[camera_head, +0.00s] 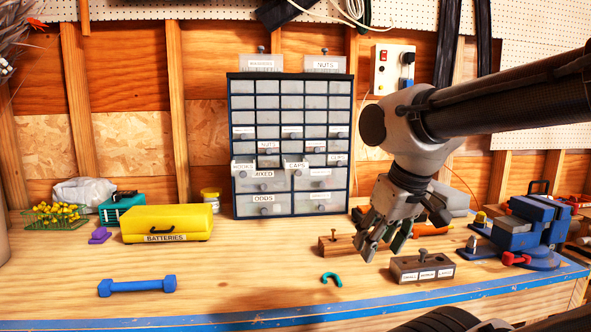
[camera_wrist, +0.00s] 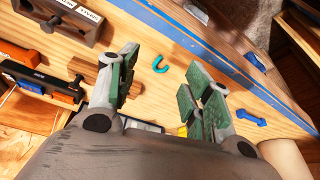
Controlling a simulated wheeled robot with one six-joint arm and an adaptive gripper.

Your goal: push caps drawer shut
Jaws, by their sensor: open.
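The caps drawer (camera_head: 296,164) is in the middle of the small-parts cabinet (camera_head: 233,190), at the back of the bench in the head view. Its labelled front appears to stand out from the drawers around it, though how far is hard to tell. My gripper (camera_head: 382,252) hangs over the bench to the right and in front of the cabinet, apart from the drawer. Its fingers are spread with nothing between them. They also show in the wrist view (camera_wrist: 158,88), which looks down at the bench. The drawer does not show there.
The hooks drawer (camera_head: 243,165) also appears to stand out. A yellow batteries case (camera_head: 167,224) sits left of the cabinet. A wooden block (camera_head: 340,245) and a labelled holder (camera_head: 422,269) lie near my gripper. A teal horseshoe-shaped piece (camera_head: 331,278) and blue dumbbell (camera_head: 137,286) lie in front.

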